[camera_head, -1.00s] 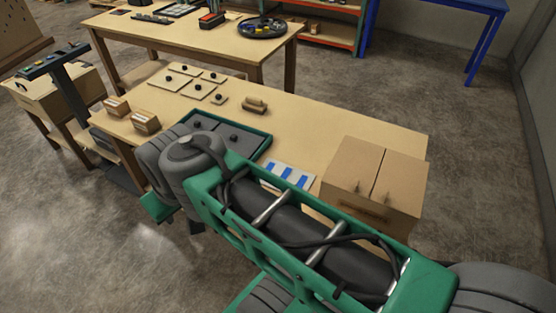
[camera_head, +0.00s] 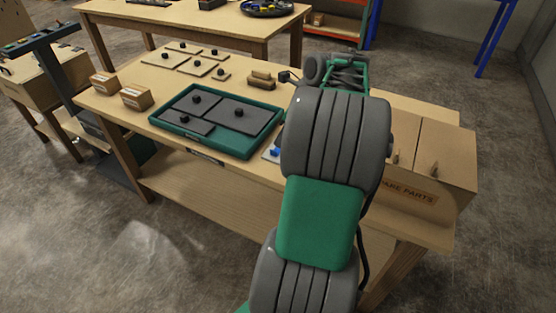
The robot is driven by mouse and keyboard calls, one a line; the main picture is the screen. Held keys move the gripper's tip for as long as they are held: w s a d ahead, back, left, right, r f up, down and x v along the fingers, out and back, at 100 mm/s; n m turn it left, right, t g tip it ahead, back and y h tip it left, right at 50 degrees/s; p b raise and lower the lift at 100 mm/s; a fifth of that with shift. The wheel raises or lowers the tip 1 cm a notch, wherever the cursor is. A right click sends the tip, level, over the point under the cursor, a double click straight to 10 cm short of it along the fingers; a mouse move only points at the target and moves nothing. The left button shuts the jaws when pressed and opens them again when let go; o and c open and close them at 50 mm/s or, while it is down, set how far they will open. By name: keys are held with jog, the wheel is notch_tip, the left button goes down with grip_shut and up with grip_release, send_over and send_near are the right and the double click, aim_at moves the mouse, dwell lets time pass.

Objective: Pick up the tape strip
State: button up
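Blue tape strips (camera_head: 275,152) lie on a pale sheet on the workbench, just right of the green tray. Only a small blue piece and the sheet's left edge show, because my arm hides the rest. My arm rises from the bottom of the picture and reaches over the bench between the tray and the cardboard box.
The green tray (camera_head: 158,119) holds dark plates with black knobs. A cardboard spare parts box (camera_head: 450,155) stands right of my arm. Small boxes (camera_head: 137,98), tan knobbed plates (camera_head: 160,58) and wooden blocks (camera_head: 262,79) are farther left and back on the workbench (camera_head: 140,72).

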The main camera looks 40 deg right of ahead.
aim_at(275, 151)
jog(key=x, duration=0.2)
jog(key=b+x, duration=0.1)
jog(key=x, duration=0.4)
jog(key=shift+w+d+f+b, duration=0.1)
jog(key=shift+w+b, duration=0.2)
jog(key=shift+w, duration=0.05)
jog(key=shift+c, duration=0.3)
grip_shut()
dwell(0.6)
